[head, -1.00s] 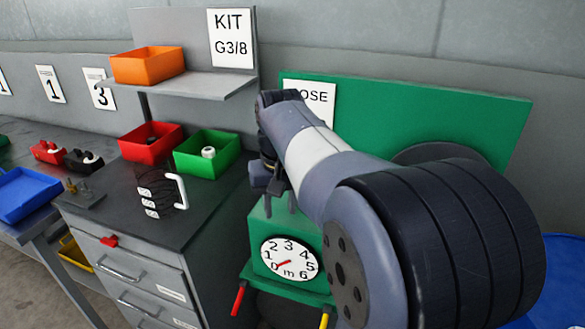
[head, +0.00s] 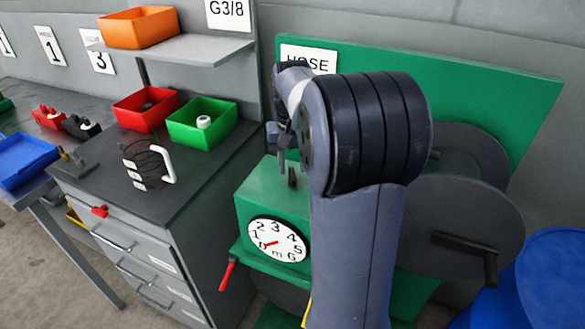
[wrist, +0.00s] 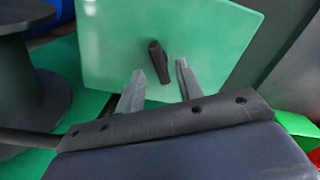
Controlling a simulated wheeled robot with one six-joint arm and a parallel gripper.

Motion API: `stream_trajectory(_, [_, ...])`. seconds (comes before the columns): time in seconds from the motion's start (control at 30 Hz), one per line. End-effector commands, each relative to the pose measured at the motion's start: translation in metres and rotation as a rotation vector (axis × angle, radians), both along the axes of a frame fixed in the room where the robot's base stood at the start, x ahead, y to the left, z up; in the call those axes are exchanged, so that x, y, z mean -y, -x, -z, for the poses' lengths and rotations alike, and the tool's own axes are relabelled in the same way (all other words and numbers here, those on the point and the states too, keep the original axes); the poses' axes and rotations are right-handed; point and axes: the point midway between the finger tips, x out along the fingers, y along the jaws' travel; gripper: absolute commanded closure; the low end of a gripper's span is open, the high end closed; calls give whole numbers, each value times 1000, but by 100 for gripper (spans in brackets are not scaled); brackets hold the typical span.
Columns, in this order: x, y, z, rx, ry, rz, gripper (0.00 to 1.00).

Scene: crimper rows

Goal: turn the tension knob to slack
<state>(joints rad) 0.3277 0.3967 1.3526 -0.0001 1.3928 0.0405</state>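The tension knob is a small black bar-shaped handle (wrist: 159,62) on the top face of the green box (wrist: 110,45). In the head view, the knob (head: 292,177) stands on the box top (head: 262,195), just below my gripper (head: 283,163). My gripper is open in the wrist view (wrist: 160,72). Its two grey fingers point at the knob, one on either side of its line, with gaps to both; whether the tips reach its height I cannot tell. No slack marking is readable. A white dial (head: 277,240) with a red needle is on the box front.
A grey drawer cabinet (head: 150,245) stands left of the box, with red (head: 147,108) and green (head: 203,122) bins on top. A large grey reel (head: 470,235) with a crank is on the right, beside a blue drum (head: 550,285). A red-handled lever (head: 226,275) sticks out below the dial.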

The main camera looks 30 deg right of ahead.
Motion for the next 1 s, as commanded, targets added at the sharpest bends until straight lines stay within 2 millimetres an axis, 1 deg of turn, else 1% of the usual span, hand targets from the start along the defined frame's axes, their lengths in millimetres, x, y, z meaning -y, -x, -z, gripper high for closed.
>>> stream_trajectory(0.03, [0,0,7,-2,-1,0,65])
stream_trajectory(0.1, [0,0,14,-3,-1,0,65])
stream_trajectory(0.2, [0,0,19,0,0,0,65])
stream_trajectory(0.5, [0,0,21,0,0,0,65])
stream_trajectory(0.9, [0,0,21,1,0,0,98])
stream_trajectory(0.93, [0,0,21,1,0,0,100])
stream_trajectory(1.0, [0,0,21,1,0,0,100])
